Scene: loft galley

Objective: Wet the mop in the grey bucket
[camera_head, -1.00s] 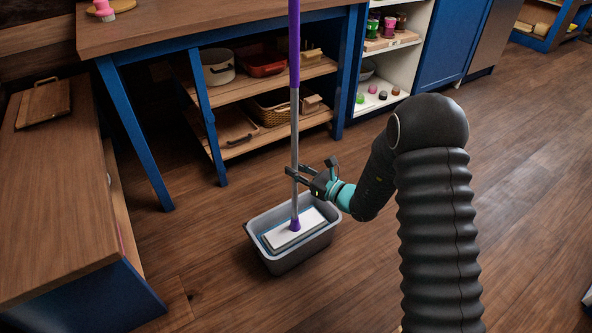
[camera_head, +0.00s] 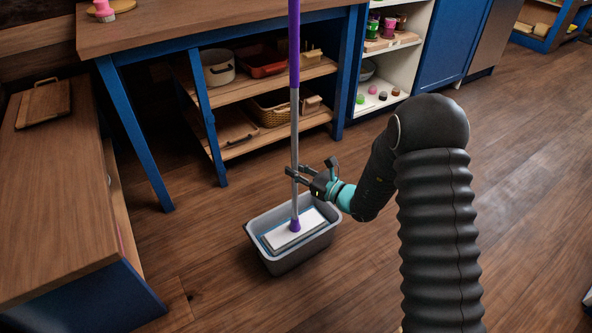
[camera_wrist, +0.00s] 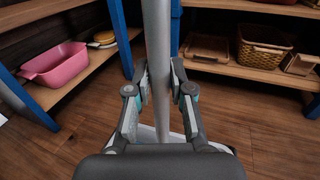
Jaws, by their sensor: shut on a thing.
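The mop (camera_head: 294,130) stands upright, with a purple upper handle, a grey lower pole and a flat white head (camera_head: 283,236). Its head is inside the grey bucket (camera_head: 290,262), within the rim. The bucket stands on the wooden floor, and a blue edge shows around the mop head. My gripper (camera_head: 296,171) is shut on the grey pole just above the bucket. In the wrist view the pole (camera_wrist: 158,70) passes between both fingers, and the bucket is mostly hidden behind my gripper.
A blue-legged table (camera_head: 200,32) with open shelves stands behind the bucket; the pole rises close to its front edge. A wooden-topped cabinet (camera_head: 60,200) is at the left. A pink tub (camera_wrist: 56,66) sits on a shelf.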

